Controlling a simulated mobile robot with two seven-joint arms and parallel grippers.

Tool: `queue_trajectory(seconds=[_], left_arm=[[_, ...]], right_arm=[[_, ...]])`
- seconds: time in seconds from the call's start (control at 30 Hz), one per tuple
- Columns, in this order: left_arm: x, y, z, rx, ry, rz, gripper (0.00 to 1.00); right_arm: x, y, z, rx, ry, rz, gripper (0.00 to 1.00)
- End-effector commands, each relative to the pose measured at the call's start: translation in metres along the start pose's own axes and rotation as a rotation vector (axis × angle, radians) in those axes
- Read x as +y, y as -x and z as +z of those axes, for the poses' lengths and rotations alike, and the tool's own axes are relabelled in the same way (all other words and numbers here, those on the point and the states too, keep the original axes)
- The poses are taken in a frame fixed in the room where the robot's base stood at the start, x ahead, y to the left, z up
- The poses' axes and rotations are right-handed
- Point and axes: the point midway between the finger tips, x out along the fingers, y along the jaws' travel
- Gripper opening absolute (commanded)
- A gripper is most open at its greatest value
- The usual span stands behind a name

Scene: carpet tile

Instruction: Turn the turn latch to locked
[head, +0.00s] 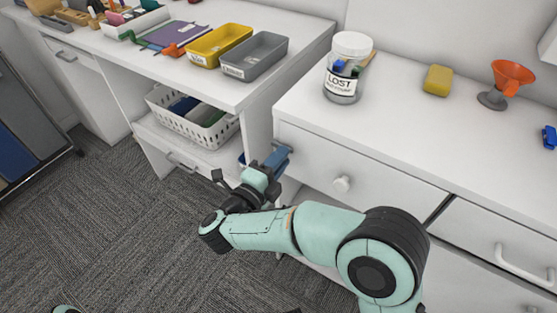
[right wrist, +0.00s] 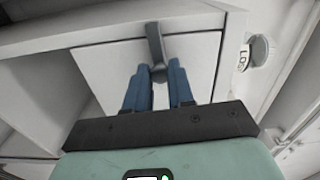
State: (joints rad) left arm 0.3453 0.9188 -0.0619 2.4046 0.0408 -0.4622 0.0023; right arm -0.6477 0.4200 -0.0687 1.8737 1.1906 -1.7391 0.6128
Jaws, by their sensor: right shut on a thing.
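The turn latch (right wrist: 154,42) is a dark grey bar on a white cabinet front. In the right wrist view its bar runs nearly upright in the picture, away from the fingers, with its near end between them. My right gripper (right wrist: 157,68) has blue fingers, one on each side of that end, and is shut on the latch. My left gripper is not in view.
A white drawer front with a round knob (head: 342,184) is just right of my right gripper. A white basket (head: 210,132) stands on a shelf to its left. A jar labelled LOST (head: 343,87) stands on the counter above. Grey carpet (head: 130,230) is open at lower left.

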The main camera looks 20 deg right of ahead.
Motion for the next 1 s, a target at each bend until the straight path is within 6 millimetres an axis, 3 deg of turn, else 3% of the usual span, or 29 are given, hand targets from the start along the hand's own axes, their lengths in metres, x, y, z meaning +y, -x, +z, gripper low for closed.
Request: queue_trajectory(seconds=[0.53,0.57,0.6,0.63,1.0], left_arm=[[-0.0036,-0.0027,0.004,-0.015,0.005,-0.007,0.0],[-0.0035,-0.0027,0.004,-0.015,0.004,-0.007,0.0],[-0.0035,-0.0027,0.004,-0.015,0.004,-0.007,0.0],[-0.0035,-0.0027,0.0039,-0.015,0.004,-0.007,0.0],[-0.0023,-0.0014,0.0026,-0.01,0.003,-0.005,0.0]], right_arm=[[0.001,0.0012,0.0012,-0.005,-0.025,0.001,0.0],[0.001,0.0012,0.0012,-0.005,-0.025,0.001,0.29],[0.001,0.0012,0.0011,-0.005,-0.024,0.001,0.42],[0.001,0.0011,0.0011,-0.004,-0.024,0.001,0.48],[0.0008,0.0053,0.0009,-0.003,-0.024,0.001,0.48]])
